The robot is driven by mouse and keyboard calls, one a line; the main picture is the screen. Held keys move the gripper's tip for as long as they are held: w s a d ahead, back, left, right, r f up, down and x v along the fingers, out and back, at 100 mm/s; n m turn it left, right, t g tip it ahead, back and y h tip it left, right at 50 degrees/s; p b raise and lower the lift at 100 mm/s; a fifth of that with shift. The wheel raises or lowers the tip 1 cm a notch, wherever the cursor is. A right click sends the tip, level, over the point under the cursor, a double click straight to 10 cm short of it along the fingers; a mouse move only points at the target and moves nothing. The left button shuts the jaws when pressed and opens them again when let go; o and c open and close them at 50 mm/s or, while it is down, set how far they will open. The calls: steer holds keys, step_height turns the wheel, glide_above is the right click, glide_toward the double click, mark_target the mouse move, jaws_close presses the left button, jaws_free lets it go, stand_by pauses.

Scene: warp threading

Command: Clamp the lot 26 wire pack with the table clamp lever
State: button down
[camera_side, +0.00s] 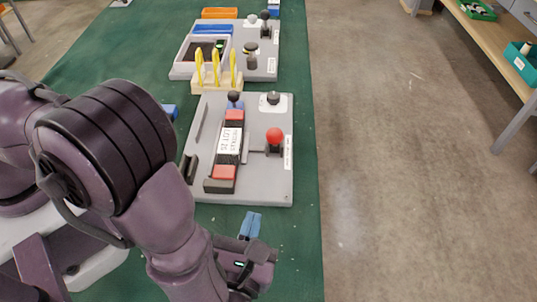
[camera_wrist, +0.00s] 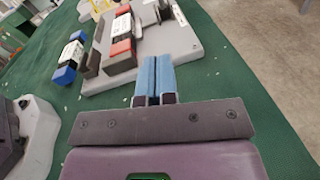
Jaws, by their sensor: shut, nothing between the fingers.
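A black wire pack with red ends and a white label (camera_side: 230,141) lies lengthwise on the grey fixture board (camera_side: 270,185). The label seems to read LOT and a number, upside down and too small to be sure. A lever with a red ball knob (camera_side: 274,135) stands on a dark base to the right of the pack, apart from it. In the wrist view the red-ended pack (camera_wrist: 122,36) lies on the board ahead and left. My gripper (camera_side: 250,225) has blue fingertips, shut and empty, in front of the board's near edge; they also show in the wrist view (camera_wrist: 154,80).
A second pack with blue ends (camera_wrist: 70,58) lies on the green table left of the board. Yellow upright pieces in a rack (camera_side: 215,75) stand behind the board, before another fixture board (camera_side: 265,65). Green table is bare in front of the board.

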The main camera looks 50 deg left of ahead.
mark_target(270, 139)
steer(key=x, duration=0.9)
steer(key=shift+w+a, duration=0.1)
steer(key=shift+a, duration=0.05)
steer(key=w+r, duration=0.1)
steer(key=w+a, duration=0.1)
steer(key=shift+w+a+r, duration=0.3)
steer(key=shift+r, duration=0.1)
steer(key=shift+w+a+r, duration=0.2)
steer(key=shift+w+r, duration=0.1)
steer(key=shift+r, duration=0.1)
steer(key=shift+w+a+r+g+h, duration=0.35)
steer(key=shift+r+g+h, duration=0.1)
steer(key=shift+r+g, duration=0.1)
steer(key=shift+w+a+r+g+h, duration=0.35)
steer(key=shift+r+g+h, duration=0.1)
steer(key=shift+g, duration=0.1)
steer(key=w+a+g+h, duration=0.1)
steer(key=w+a+r+g+h, duration=0.1)
steer(key=g, duration=0.1)
steer(key=w+a+r+n+g+h, duration=0.1)
steer(key=w+a+h, duration=0.1)
steer(key=shift+r+g, duration=0.15)
steer(key=shift+g, duration=0.25)
steer(key=shift+w+a, duration=1)
